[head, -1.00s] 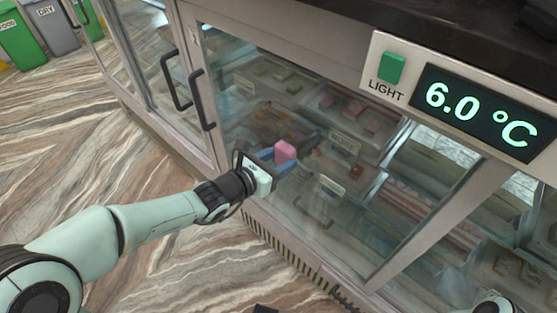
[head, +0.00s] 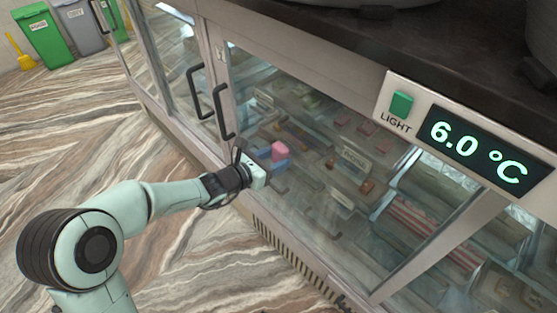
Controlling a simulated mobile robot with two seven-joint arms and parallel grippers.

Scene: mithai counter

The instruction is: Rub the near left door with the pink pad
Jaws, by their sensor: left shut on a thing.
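The pink pad (head: 279,151) is a small block held in my left gripper (head: 274,164), whose fingers are shut on it. The pad is in front of the glass of the near left door (head: 262,104), to the right of and a little below that door's dark handle (head: 223,111). It looks close to the glass, but I cannot tell whether it touches. My left wrist hides part of the door's lower left edge. My right gripper is not in view.
Sweets and small signs (head: 356,160) show behind the glass. A second handle (head: 199,92) sticks out on the door to the left. The light switch (head: 401,104) and temperature display (head: 477,145) are at the right. Green and grey bins (head: 78,27) stand far left; open floor lies left.

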